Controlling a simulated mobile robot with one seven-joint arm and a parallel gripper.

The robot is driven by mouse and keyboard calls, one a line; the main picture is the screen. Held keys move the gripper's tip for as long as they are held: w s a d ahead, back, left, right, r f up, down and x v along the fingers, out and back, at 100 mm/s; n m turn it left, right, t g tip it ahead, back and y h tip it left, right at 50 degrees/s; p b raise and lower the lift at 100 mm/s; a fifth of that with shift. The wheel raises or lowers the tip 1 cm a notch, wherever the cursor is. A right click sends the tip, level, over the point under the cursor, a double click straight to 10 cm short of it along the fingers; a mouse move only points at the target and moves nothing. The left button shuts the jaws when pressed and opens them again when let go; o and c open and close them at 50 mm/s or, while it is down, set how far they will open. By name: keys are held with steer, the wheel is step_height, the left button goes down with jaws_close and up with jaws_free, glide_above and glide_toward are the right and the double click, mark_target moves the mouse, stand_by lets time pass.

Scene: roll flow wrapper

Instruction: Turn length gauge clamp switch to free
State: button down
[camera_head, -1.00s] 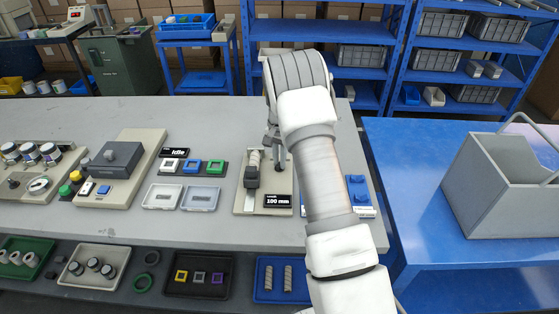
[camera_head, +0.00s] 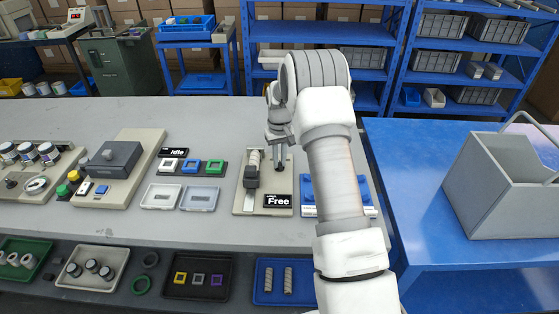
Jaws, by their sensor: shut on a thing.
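The length gauge (camera_head: 239,208) is a beige plate on the grey table with a dark sliding block (camera_head: 251,178) and a ribbed grey roll at its upper end. Its black display (camera_head: 278,201) reads "Free". My gripper (camera_head: 280,160) points down over the gauge's upper right part, to the right of the roll. It is shut on the clamp switch, which is small and mostly hidden by the fingers, so its angle cannot be read.
Left of the gauge are two clear trays (camera_head: 199,198), coloured square frames (camera_head: 190,166) and a display reading "Idle" (camera_head: 173,152). A blue fixture (camera_head: 308,187) stands close on the right, partly behind my arm. A grey bin (camera_head: 500,190) sits on the blue table.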

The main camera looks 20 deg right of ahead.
mark_target(280, 163)
steer(key=shift+n, duration=0.8)
steer(key=c, duration=0.9)
jaws_free()
steer(key=shift+o, duration=0.2)
steer(key=shift+r, duration=0.15)
step_height(280, 163, up, 17)
steer(key=p, duration=0.1)
steer(key=shift+r+p, duration=0.15)
steer(key=shift+p, duration=0.15)
